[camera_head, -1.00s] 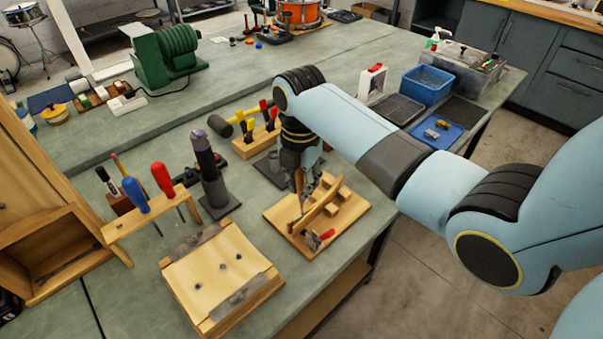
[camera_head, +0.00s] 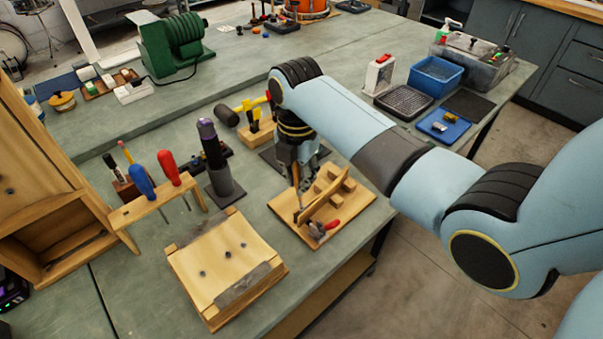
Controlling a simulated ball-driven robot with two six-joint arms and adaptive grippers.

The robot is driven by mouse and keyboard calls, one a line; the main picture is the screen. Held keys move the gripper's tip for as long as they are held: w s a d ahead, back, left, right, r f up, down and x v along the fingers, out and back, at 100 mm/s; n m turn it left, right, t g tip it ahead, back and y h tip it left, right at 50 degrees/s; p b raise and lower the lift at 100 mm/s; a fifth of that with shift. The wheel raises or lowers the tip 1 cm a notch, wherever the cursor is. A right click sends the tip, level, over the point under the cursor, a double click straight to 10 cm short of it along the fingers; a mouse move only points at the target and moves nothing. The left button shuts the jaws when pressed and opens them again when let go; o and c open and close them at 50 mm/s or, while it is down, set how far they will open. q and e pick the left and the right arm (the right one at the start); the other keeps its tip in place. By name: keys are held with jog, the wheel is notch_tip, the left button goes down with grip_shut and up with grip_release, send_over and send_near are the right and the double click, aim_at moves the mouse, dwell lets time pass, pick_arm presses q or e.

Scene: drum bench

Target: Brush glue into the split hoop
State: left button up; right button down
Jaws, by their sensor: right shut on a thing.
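The split hoop (camera_head: 329,203) is a curved strip of pale wood. It stands on edge on a wooden board (camera_head: 357,217), beside several small wooden blocks (camera_head: 337,186) and a red-handled clamp (camera_head: 323,228). My right gripper (camera_head: 298,178) is above the board's left part, shut on a thin upright tool (camera_head: 299,195), seemingly the glue brush. The tool's tip points down beside the hoop's left end. I cannot tell whether it touches the hoop, and any glue is too small to see. My left gripper is not in view.
Left of the board stand a dark cylinder on a stand (camera_head: 213,150), a screwdriver rack (camera_head: 143,208) and a sloped wooden block (camera_head: 225,262). A blue bin (camera_head: 433,77) and blue tray (camera_head: 443,126) lie at right.

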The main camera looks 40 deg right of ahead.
jog(key=shift+w+a, duration=0.1)
jog(key=shift+a, duration=0.2)
jog(key=shift+a, duration=0.55)
jog(key=shift+w+d, duration=0.1)
jog(key=shift+d, duration=0.05)
dwell(0.5)
jog(key=shift+w+d, duration=0.15)
jog(key=shift+d, duration=0.4)
jog(key=shift+d, duration=0.25)
jog(key=shift+w+d, duration=0.1)
jog(key=shift+d, duration=0.25)
jog(key=shift+w+d, duration=0.1)
jog(key=shift+d, duration=0.1)
dwell(0.3)
